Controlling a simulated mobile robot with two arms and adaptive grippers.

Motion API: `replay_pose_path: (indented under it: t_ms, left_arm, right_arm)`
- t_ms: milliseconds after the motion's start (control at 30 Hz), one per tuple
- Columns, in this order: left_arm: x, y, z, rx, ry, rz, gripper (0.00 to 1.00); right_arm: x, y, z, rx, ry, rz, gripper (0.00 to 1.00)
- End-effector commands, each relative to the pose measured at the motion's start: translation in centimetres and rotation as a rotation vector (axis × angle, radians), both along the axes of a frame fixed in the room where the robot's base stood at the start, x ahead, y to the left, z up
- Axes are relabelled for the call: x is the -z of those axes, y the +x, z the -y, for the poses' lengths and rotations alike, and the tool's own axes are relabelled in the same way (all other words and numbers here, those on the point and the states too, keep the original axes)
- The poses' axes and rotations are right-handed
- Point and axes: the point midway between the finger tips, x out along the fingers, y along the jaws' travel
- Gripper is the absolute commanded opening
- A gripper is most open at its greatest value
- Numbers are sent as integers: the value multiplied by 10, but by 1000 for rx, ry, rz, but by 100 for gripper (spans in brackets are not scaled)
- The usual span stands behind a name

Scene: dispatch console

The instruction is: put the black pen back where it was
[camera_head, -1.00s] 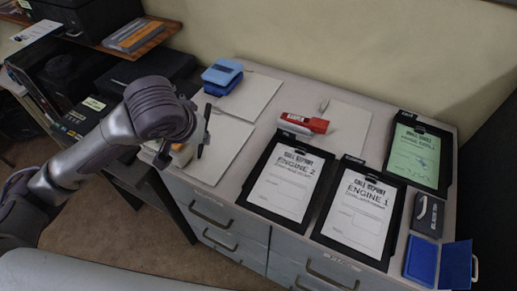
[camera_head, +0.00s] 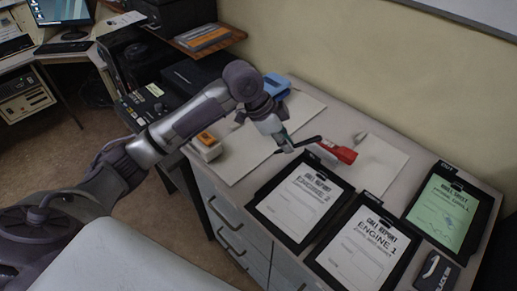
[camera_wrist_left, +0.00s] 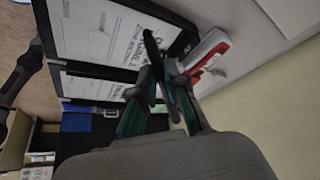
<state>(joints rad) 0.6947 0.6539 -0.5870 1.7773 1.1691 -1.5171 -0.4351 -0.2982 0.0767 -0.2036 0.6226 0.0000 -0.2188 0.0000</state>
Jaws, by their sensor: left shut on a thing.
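My left gripper (camera_head: 287,142) reaches over the counter from the left. It is shut on the black pen (camera_head: 308,141), a thin dark stick lying crosswise at the fingertips. In the left wrist view the gripper (camera_wrist_left: 158,75) has teal finger pads, with a slim black shape (camera_wrist_left: 151,50) at the tips; pen and fingers are hard to tell apart there. The held pen is near the left end of the red object (camera_head: 337,152) and above the top of the Engine 2 clipboard (camera_head: 267,217); I cannot tell whether it touches either. My right gripper is out of view.
The Engine 1 clipboard (camera_head: 328,268) and a green-sheet clipboard (camera_head: 412,228) lie to the right, with a black box (camera_head: 420,281) in front. White sheets (camera_head: 388,165) lie between.

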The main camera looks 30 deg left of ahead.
Motion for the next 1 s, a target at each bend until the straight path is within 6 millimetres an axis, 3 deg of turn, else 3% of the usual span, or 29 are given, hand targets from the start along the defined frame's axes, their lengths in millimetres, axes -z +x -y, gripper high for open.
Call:
replay_pose_path:
  t_ms: [200, 400, 567, 800, 1000]
  left_arm:
    - [28, 19, -50, -9, 2, -6, 0]
    - [47, 30, -76, -4, 0, -3, 0]
    - [57, 31, -81, -4, 0, -3, 0]
    - [88, 31, -82, -4, 1, -2, 0]
    - [92, 32, -82, -3, 2, 1, 0]
  right_arm:
    - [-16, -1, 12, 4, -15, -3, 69]
    - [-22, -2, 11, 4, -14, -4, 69]
    - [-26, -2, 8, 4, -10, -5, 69]
    - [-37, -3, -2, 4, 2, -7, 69]
    - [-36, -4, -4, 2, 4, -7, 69]
